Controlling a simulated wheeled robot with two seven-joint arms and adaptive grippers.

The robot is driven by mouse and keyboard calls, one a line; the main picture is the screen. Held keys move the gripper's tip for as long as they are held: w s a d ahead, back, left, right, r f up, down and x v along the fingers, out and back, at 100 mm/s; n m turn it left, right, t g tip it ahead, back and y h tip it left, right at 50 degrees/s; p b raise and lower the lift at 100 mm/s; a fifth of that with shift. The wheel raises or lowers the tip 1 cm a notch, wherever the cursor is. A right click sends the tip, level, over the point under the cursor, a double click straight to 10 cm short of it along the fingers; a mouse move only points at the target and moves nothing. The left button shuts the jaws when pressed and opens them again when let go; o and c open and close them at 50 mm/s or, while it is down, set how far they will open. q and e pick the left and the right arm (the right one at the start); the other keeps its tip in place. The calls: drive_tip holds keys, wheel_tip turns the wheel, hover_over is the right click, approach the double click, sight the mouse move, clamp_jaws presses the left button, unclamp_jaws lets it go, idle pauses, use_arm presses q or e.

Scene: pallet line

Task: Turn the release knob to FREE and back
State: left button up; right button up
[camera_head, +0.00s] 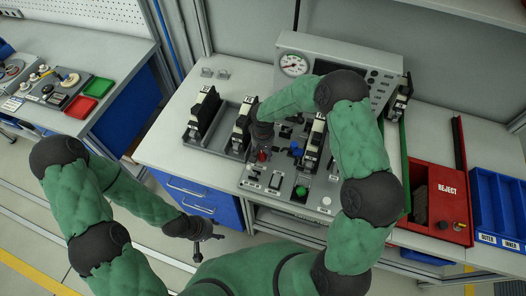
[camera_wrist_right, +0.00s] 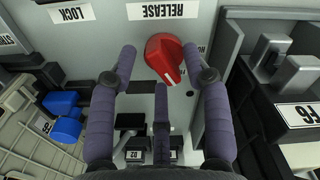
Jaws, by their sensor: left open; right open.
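The red release knob (camera_wrist_right: 164,60) shows in the right wrist view under a RELEASE label (camera_wrist_right: 167,11), which reads upside down. A white mark on the knob points down and right. My right gripper (camera_wrist_right: 163,60) is open, with its purple fingers around or just short of the knob; I cannot tell if they touch it. In the head view the knob (camera_head: 262,156) is a small red spot by the right gripper (camera_head: 260,140), partly hidden by it. My left gripper (camera_head: 207,237) is open and empty, low in front of the bench. No FREE label is readable.
A LOCK label (camera_wrist_right: 72,14) and a blue handle (camera_wrist_right: 65,118) sit beside the knob. A gauge box (camera_head: 340,60) stands behind the panel. A green button (camera_head: 301,191) is at its front. A red REJECT tray (camera_head: 423,177) and blue bins (camera_head: 497,203) lie right.

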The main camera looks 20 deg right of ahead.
drive_tip(key=shift+c, duration=0.3)
clamp_jaws()
drive_tip(key=n, duration=0.5)
drive_tip(key=shift+w+n, duration=0.1)
drive_tip(key=shift+n, duration=0.3)
drive_tip(key=n, duration=0.6)
drive_tip(key=shift+w+a, duration=0.1)
